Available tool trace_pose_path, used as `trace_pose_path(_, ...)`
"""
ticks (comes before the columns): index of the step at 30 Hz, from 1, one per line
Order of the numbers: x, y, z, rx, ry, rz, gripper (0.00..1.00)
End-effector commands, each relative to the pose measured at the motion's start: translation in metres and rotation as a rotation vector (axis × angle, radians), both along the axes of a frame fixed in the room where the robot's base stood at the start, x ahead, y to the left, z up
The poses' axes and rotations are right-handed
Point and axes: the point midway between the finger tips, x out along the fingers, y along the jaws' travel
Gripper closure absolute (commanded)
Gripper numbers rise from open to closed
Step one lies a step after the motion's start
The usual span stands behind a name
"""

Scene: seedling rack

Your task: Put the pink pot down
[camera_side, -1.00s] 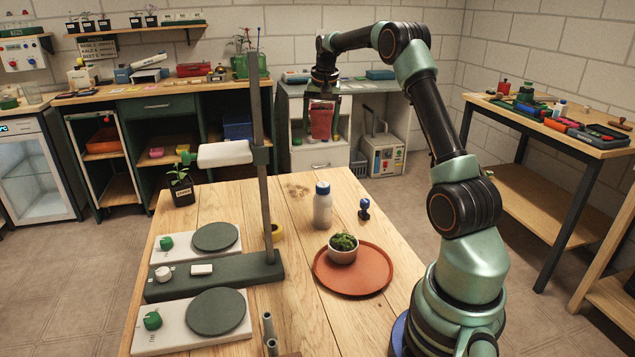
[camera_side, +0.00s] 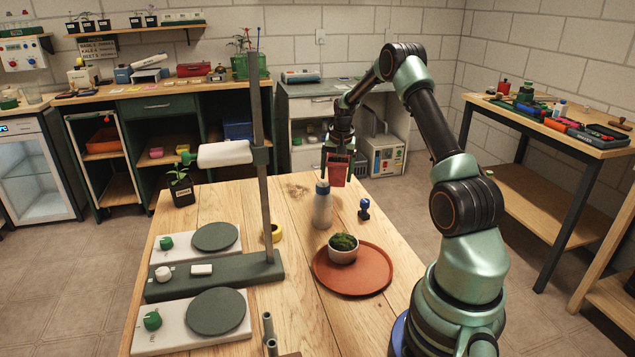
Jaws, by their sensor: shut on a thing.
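The pink pot (camera_side: 337,172) is a small reddish-pink pot. My gripper (camera_side: 338,157) is shut on it and holds it upright near the far edge of the wooden table (camera_side: 225,199). In the picture the pot is just behind and to the right of the top of a white bottle with a blue cap. I cannot tell exactly how high above the table it is, but it looks raised. The far side of the pot is hidden.
The bottle (camera_side: 322,208) stands close to the pot. A blue stamp-like object (camera_side: 364,209) is to its right. A terracotta saucer (camera_side: 349,287) bears a potted succulent (camera_side: 343,247). A stand with a post (camera_side: 265,180) and a seedling pot (camera_side: 181,190) are left. Wood between post and bottle is mostly clear.

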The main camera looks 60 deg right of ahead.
Motion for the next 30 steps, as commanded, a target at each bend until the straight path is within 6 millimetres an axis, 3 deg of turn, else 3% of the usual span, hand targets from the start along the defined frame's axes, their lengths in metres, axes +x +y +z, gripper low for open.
trace_pose_path(5, 0.0, 0.0, -0.01, -0.001, 0.0, 0.0, 0.82)
trace_pose_path(13, 0.0, 0.0, -0.045, 0.001, 0.0, 0.0, 0.82)
trace_pose_path(25, 0.0, 0.0, -0.05, -0.001, -0.002, 0.0, 0.82)
trace_pose_path(26, 0.0, 0.0, -0.05, -0.001, -0.001, 0.0, 0.09)
trace_pose_path(27, 0.0, 0.0, -0.05, -0.001, -0.001, 0.0, 0.0)
trace_pose_path(30, 0.0, 0.0, -0.05, -0.001, -0.001, 0.0, 0.0)
